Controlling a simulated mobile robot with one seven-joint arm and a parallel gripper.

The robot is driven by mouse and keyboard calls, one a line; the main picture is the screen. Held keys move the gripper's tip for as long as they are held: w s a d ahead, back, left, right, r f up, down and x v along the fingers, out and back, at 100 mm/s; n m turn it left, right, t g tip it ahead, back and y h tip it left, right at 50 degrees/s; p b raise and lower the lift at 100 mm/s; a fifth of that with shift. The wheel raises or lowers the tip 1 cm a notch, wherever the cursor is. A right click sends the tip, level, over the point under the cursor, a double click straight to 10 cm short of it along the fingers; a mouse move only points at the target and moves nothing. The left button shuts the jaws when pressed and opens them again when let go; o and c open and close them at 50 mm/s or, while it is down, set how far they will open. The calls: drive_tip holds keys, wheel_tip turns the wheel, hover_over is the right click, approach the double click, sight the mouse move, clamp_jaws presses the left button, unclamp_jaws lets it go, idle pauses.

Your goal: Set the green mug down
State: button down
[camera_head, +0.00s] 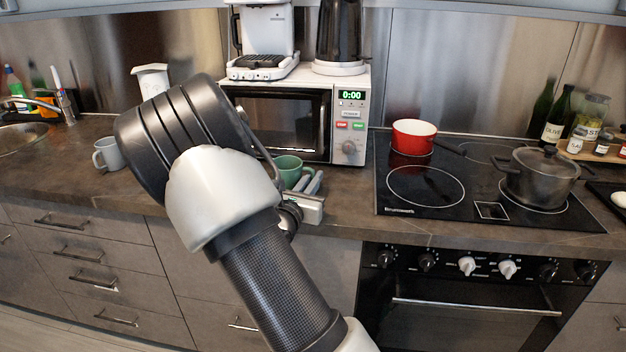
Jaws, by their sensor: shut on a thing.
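The green mug (289,171) is over the front part of the dark countertop, in front of the microwave. My gripper (313,184) is at the mug's right side and shut on it. My own arm covers the mug's left and lower parts. I cannot tell whether the mug's base touches the counter.
A microwave (285,118) stands behind the mug, with a coffee machine (262,40) and a kettle (339,35) on top. A grey mug (108,154) stands at the left. The stove (425,188) at the right bears a red pot (412,138) and a grey pot (540,178). Counter between mug and stove is clear.

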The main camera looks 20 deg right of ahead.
drive_tip(key=c, duration=1.9)
unclamp_jaws()
drive_tip(key=shift+f, duration=0.1)
drive_tip(key=shift+o, duration=0.2)
